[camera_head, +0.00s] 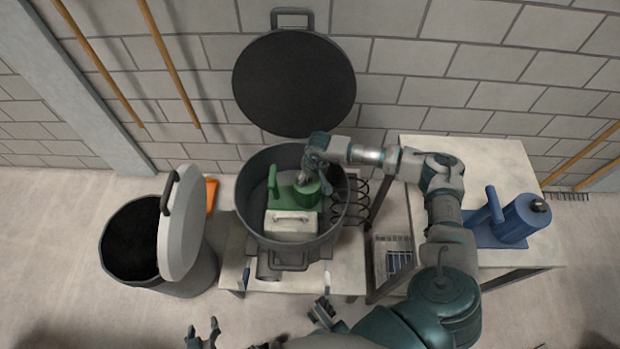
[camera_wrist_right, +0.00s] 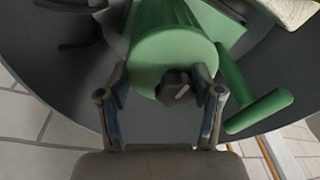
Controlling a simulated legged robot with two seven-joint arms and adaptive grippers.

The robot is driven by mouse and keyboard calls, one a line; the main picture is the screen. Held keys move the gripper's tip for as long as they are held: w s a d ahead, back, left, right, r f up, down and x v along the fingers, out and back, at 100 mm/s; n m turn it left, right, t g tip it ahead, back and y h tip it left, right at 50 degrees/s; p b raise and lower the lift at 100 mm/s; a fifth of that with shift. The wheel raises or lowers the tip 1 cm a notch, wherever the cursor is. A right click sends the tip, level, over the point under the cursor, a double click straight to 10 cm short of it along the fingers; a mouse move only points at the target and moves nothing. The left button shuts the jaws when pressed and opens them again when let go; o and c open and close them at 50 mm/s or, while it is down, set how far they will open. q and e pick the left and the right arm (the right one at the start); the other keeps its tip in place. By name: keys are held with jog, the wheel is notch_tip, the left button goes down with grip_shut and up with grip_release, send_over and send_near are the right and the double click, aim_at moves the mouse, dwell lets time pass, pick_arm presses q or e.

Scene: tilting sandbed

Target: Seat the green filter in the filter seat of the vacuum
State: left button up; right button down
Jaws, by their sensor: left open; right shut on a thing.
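The green filter (camera_head: 306,196) has a round body, an upright handle and a dark top knob (camera_wrist_right: 176,86). It is inside the open grey round drum of the vacuum (camera_head: 242,205), beside a white block with a handle (camera_head: 292,224). My right gripper (camera_head: 312,172) is shut on the filter from above, its fingers around the knob; in the right wrist view the filter (camera_wrist_right: 170,52) fills the space beyond the fingers. The filter seat is not clearly visible, and I cannot tell whether the filter rests in it. My left gripper (camera_head: 203,331) is open and empty at the bottom edge.
A dark round lid (camera_head: 294,85) stands raised behind the drum. A grey bin (camera_head: 125,240) with a tilted lid (camera_head: 184,225) stands left. A blue handled canister (camera_head: 522,220) is on the right table (camera_head: 480,155). Dark coils (camera_head: 352,198) lie right of the drum.

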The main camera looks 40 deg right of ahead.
jog(key=shift+d+f, duration=0.1)
jog(key=shift+d, duration=0.1)
jog(key=shift+a+f+b, duration=0.3)
jog(key=shift+f+b, duration=0.1)
jog(key=shift+d+f+b, duration=0.2)
jog(key=shift+f+b, duration=0.1)
jog(key=shift+f, duration=0.55)
jog(key=shift+c, duration=0.6)
grip_release()
jog(key=shift+a, duration=0.1)
notch_tip(320, 180, up, 12)
jog(key=s, duration=0.1)
jog(key=shift+s+d+f, duration=0.15)
jog(key=shift+s+d, duration=0.15)
